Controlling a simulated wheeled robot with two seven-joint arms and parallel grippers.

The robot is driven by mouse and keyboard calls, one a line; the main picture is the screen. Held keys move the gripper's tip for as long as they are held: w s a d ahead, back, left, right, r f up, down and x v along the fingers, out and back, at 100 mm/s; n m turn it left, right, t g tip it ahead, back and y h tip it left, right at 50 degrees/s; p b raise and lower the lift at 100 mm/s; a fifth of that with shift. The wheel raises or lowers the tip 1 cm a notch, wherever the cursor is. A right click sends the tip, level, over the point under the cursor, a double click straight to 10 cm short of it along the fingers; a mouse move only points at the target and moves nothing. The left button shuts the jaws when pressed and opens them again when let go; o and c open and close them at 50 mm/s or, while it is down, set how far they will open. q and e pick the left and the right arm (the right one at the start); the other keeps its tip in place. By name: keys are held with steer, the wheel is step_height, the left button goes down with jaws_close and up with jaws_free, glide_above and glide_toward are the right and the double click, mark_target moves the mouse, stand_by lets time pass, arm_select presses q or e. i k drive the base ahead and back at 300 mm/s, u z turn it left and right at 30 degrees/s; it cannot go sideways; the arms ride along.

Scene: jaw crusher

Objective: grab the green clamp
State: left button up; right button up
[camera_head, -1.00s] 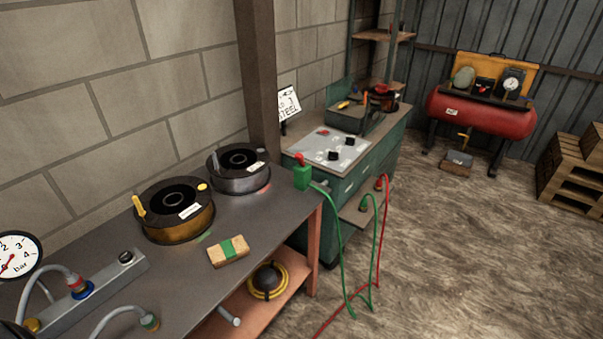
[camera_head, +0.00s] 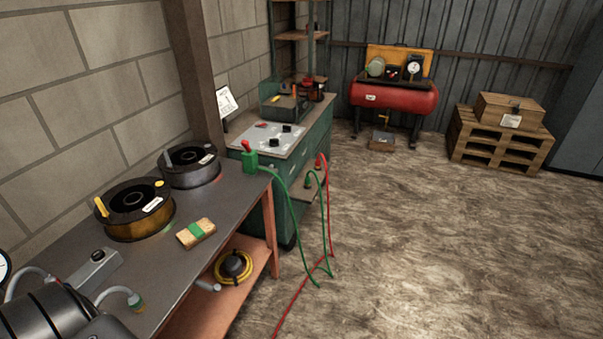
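The green clamp (camera_head: 249,160) stands upright at the far right corner of the grey workbench (camera_head: 205,262). It has a red top piece, and a green cable (camera_head: 294,222) runs from it over the bench edge and down to the floor. Neither gripper's fingers are in view, and nothing of mine touches the clamp.
Two spools, one brown (camera_head: 133,210) and one grey (camera_head: 190,165), stand left of the clamp. A wooden block with a green band (camera_head: 195,233) lies nearer. A green cabinet (camera_head: 318,140) stands behind.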

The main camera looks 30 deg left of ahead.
mark_target(250, 161)
steer(key=z, duration=0.55)
steer(key=k, duration=0.75)
steer(key=z, duration=0.45)
steer(key=i, duration=2.1)
steer(key=u, duration=0.55)
steer(key=i, duration=2)
steer(key=u, duration=1.9)
steer(key=i, duration=1.1)
steer(key=u, duration=1.1)
